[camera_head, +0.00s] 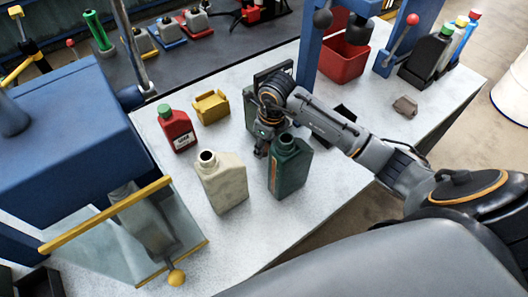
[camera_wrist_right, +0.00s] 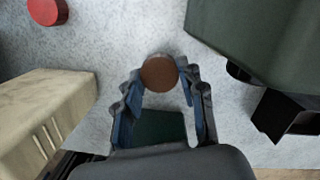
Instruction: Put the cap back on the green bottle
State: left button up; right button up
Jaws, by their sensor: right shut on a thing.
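A dark green bottle (camera_head: 289,168) stands upright on the table in the head view, its neck open and uncapped. A second dark green container (camera_head: 249,108) is partly hidden behind my right arm. My right gripper (camera_head: 262,148) points down just left of and behind the near green bottle's neck. In the right wrist view, the gripper (camera_wrist_right: 161,78) is shut on a round brown cap (camera_wrist_right: 158,73) between its fingertips. A large green bottle body (camera_wrist_right: 275,40) fills the upper right there; which one it is, I cannot tell. My left gripper is out of view.
An open cream bottle (camera_head: 222,183) stands left of the green one, near a red bottle with a green cap (camera_head: 177,130) and a yellow holder (camera_head: 211,106). A red disc (camera_wrist_right: 47,11) lies upper left in the wrist view. The table's front strip is clear.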

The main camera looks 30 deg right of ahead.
notch_tip(320, 180, up, 14)
jog(key=b, duration=0.2)
jog(key=shift+b, duration=0.35)
